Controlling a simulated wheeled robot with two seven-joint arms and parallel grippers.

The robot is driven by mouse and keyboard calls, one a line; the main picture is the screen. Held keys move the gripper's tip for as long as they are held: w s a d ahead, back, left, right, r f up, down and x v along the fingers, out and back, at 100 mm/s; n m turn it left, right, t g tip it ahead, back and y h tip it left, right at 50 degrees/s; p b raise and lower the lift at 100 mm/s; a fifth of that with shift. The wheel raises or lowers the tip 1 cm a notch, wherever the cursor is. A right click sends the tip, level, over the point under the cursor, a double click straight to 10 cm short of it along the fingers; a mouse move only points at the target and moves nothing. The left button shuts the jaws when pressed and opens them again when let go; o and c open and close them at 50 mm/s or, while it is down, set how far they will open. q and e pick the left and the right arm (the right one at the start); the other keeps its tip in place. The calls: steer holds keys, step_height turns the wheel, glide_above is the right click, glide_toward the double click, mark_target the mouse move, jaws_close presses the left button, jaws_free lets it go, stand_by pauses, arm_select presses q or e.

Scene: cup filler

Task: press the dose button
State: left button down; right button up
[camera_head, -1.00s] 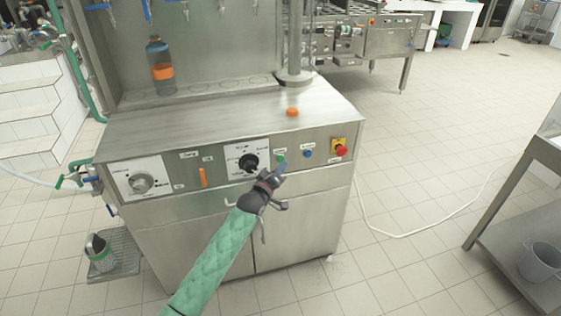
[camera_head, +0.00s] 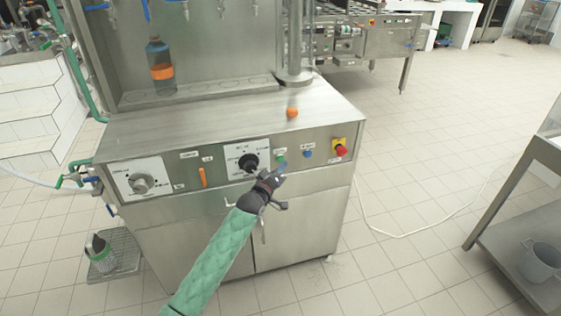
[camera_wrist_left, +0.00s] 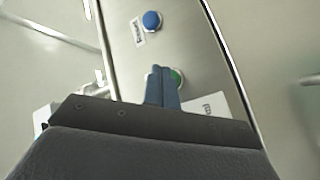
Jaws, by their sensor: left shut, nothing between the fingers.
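The filler's front panel (camera_head: 323,149) carries a green button (camera_head: 281,159) and a blue button (camera_head: 308,153), each with a small label too small to read. My left gripper (camera_head: 281,170) is at the panel, right at the green button. In the left wrist view its two fingers (camera_wrist_left: 162,87) are shut together with nothing between them. They partly cover the green button (camera_wrist_left: 177,78); I cannot tell whether they touch it. The blue button (camera_wrist_left: 151,20) is clear of the fingers. My right gripper is not in view.
A black knob (camera_head: 248,162) lies left of the green button, and a red emergency stop (camera_head: 340,151) lies to the right. A bottle with orange liquid (camera_head: 161,68) stands at the back. A small orange thing (camera_head: 292,113) is on the steel top. Door handles are below the panel.

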arm_select(q)
steer(key=shift+w+a, duration=0.1)
steer(key=shift+w, duration=0.1)
stand_by(0.5)
steer(key=shift+w, duration=0.2)
steer(key=shift+w+a, duration=0.15)
steer(key=shift+w, duration=0.1)
stand_by(0.6)
steer(key=shift+s+r, duration=0.1)
steer(key=shift+s+d+p, duration=0.25)
steer(key=shift+s+p, duration=0.2)
steer(key=shift+s, duration=0.15)
